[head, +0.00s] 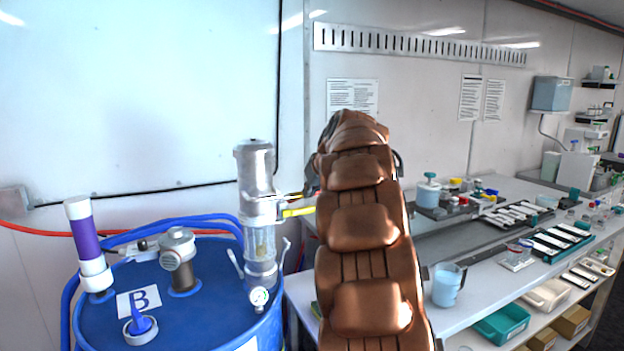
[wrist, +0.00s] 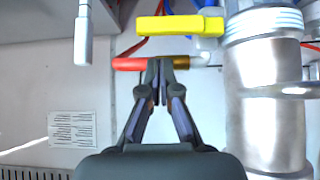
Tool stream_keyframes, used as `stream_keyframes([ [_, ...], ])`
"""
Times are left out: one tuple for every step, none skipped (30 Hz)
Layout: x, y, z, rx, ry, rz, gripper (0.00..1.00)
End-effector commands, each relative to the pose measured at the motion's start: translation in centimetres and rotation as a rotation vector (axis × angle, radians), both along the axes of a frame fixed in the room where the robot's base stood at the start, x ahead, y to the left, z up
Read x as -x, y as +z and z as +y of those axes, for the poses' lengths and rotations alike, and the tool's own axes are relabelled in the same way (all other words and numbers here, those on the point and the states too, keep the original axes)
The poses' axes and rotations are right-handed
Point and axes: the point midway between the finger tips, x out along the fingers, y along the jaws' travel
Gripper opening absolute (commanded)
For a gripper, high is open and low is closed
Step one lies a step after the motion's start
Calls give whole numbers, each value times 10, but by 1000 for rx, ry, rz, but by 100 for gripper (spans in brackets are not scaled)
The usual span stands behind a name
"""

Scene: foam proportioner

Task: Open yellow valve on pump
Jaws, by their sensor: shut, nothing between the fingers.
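The pump (head: 258,200) is a metal and clear cylinder standing upright on a blue drum. Its yellow valve handle (head: 298,212) sticks out to the right, towards my arm. In the wrist view the yellow handle (wrist: 180,25) lies across the top, left of the pump's metal body (wrist: 265,110). My gripper (wrist: 160,65) is shut and empty. Its fingertips show just below the yellow handle in that picture and overlap a red and brass-coloured piece (wrist: 132,64); I cannot tell whether they touch either. In the head view my arm mostly hides the gripper.
The blue drum (head: 190,315) also carries a purple and white tube (head: 88,245), a grey-capped fitting (head: 180,258) and blue hoses. A white bench (head: 480,265) with a pitcher (head: 447,285) and lab items stands to the right. The wall is close behind.

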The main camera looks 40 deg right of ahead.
Motion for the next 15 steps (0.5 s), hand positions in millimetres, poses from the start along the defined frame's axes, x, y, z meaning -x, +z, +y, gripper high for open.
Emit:
stream_keyframes([
  [1, -3, 0, 1, -2, 0, 0],
  [1, -5, -1, 2, -4, 0, 0],
  [1, -8, -1, 1, -4, -1, 0],
  [1, -11, 0, 0, -3, 0, 0],
  [1, -14, 0, -1, -2, 1, 0],
  [1, -17, 0, -1, -2, 2, 0],
  [1, -18, 0, -2, -1, 0, 0],
  [1, -20, 0, -1, -1, 1, 0],
  [1, -21, 0, -1, -1, 0, 0],
  [1, -22, 0, 1, -1, 0, 0],
  [1, -23, 0, 1, -1, -1, 0],
  [1, -24, 0, 2, -1, 0, 0],
  [1, -25, -1, 2, -1, 0, 0],
  [1, -25, -1, 2, -1, 0, 0],
  [1, -26, -1, 3, -2, -1, 0],
])
